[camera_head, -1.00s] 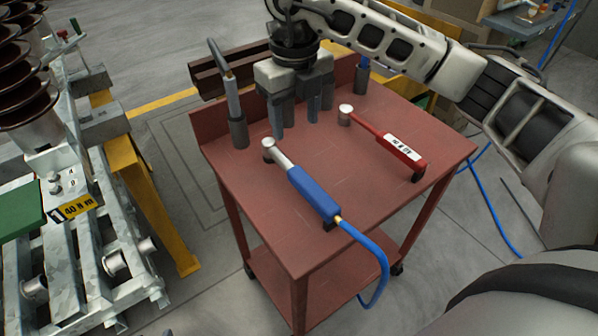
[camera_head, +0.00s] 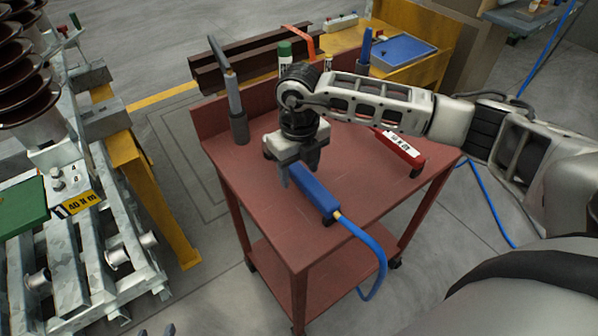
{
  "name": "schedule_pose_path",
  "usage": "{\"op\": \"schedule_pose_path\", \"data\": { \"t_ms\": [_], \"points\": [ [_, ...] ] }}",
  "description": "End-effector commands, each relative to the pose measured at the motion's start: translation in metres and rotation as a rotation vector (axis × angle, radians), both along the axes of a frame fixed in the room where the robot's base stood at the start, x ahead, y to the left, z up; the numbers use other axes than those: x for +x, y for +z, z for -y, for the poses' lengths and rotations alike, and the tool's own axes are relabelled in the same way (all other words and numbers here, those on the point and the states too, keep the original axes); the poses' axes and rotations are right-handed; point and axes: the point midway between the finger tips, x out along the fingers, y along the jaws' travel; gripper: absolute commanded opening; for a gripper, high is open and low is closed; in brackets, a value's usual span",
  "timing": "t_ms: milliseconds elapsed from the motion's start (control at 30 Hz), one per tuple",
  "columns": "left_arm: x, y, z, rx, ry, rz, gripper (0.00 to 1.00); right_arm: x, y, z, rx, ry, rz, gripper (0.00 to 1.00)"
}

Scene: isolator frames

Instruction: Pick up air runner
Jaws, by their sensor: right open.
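The air runner (camera_head: 313,194), a tool with a blue grip and a blue hose, lies on the red cart's top (camera_head: 245,185). My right gripper (camera_head: 298,172) is directly over it, pointing down, with its jaws open. One finger shows on the left side of the grip; the other is mostly hidden. The gripper covers the tool's silver head and upper grip. I cannot tell whether the fingers touch the tool. Only small tips of my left gripper (camera_head: 157,331) show at the bottom edge, and their opening is unclear.
A red tool (camera_head: 403,148) lies at the cart's right, partly behind my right arm. A grey upright tool (camera_head: 235,105) stands in a holder at the back left. The blue hose (camera_head: 372,250) hangs off the front edge. A metal frame (camera_head: 100,230) stands left of the cart.

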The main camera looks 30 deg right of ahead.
Motion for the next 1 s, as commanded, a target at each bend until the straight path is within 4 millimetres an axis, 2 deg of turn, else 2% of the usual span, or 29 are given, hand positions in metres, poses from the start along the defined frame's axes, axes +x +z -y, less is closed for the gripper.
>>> {"op": "schedule_pose_path", "data": {
  "t_ms": [200, 400, 767, 1000],
  "points": [
    [0.002, 0.001, 0.000, 0.001, -0.001, 0.004, 0.36, 0.000, -0.001, 0.000, 0.000, 0.000, 0.001, 0.55],
    [0.002, 0.001, 0.000, 0.003, -0.003, 0.005, 0.36, 0.000, 0.000, 0.000, 0.000, -0.001, 0.001, 0.00],
    [0.002, 0.001, 0.000, 0.004, -0.005, 0.006, 0.36, 0.002, 0.004, 0.000, 0.002, -0.001, 0.006, 0.00],
    [0.003, -0.003, 0.000, -0.002, -0.004, 0.010, 0.36, 0.003, 0.025, 0.000, 0.002, -0.001, 0.010, 0.00]
  ]
}}
